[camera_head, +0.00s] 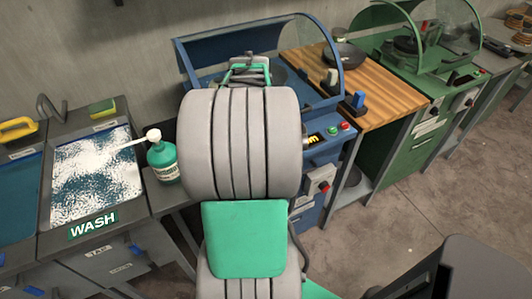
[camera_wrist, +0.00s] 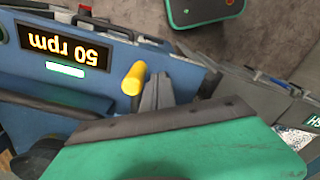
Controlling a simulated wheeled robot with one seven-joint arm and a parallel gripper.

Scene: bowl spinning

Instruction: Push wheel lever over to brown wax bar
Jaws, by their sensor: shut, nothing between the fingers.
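The blue machine (camera_head: 325,155) with a curved clear hood stands behind my arm in the head view. In the wrist view its front panel (camera_wrist: 92,62) appears upside down, with a display (camera_wrist: 66,47) reading 50 rpm. A yellow rounded knob or lever end (camera_wrist: 133,79) sticks out from the panel; I cannot tell whether it is the wheel lever. My gripper (camera_wrist: 156,84) is shut and empty, with its grey fingers just right of the yellow knob. Whether they touch is unclear. I cannot identify the brown wax bar in either view. My arm hides much of the machine's inside.
A wash basin (camera_head: 45,190) and a green bottle (camera_head: 163,158) are at left. A wooden table (camera_head: 385,92) with a dark pan (camera_head: 344,55) and small blocks stands right of the machine. A green machine (camera_head: 418,60) is beyond it.

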